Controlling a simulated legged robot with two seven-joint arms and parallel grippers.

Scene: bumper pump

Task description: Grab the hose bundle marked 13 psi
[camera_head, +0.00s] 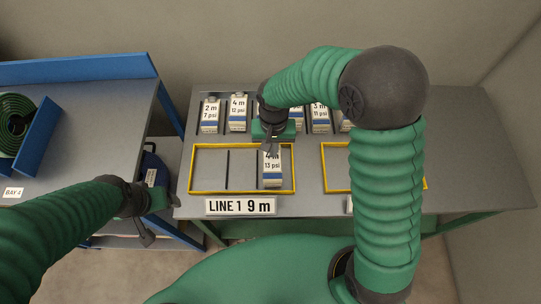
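The hose bundle marked 13 psi (272,173) is a white block with a blue band, standing in the right-hand compartment of the yellow-edged tray (209,190). Its upper label line is partly covered and seems to read 4 m. My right gripper (271,148) points down at the top of this bundle, its dark fingers overlapping the label. I cannot tell whether they grip it. My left gripper (148,232) hangs low in front of the gap between the tables, away from the bundle; its fingers are too unclear to judge.
Behind the tray stands a row of similar bundles, including 2 m 7 psi (210,115), 4 m 12 psi (238,112) and 3 m 11 psi (320,118). A LINE 1 9 m sign (240,206) fronts the tray. A second yellow-edged tray (335,190) is partly hidden by my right arm.

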